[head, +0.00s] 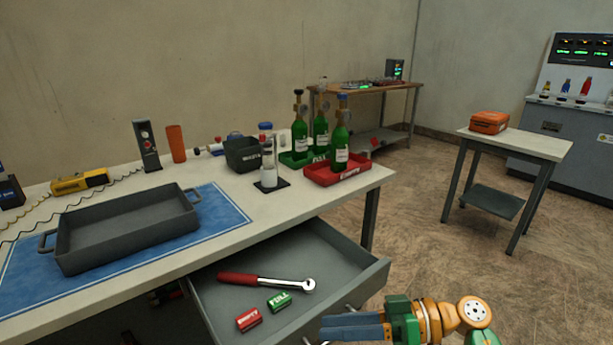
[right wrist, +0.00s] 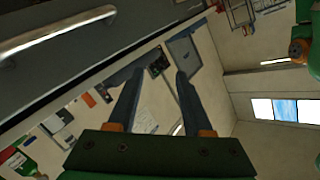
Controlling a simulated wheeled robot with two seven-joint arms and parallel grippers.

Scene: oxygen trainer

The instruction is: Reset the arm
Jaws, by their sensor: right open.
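My right gripper (head: 326,330) is low in the head view, in front of the open drawer (head: 374,276), with its fingers pointing left. In the right wrist view its two fingers (right wrist: 160,74) stand apart with nothing between them. A long metal handle (right wrist: 55,35) on a grey panel shows at the upper left of that view, apart from the fingers. My left gripper is in neither view.
The drawer holds a red-handled wrench (head: 262,281), a red block (head: 249,319) and a green block (head: 279,302). Floor to the right is clear before a small table (head: 540,146).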

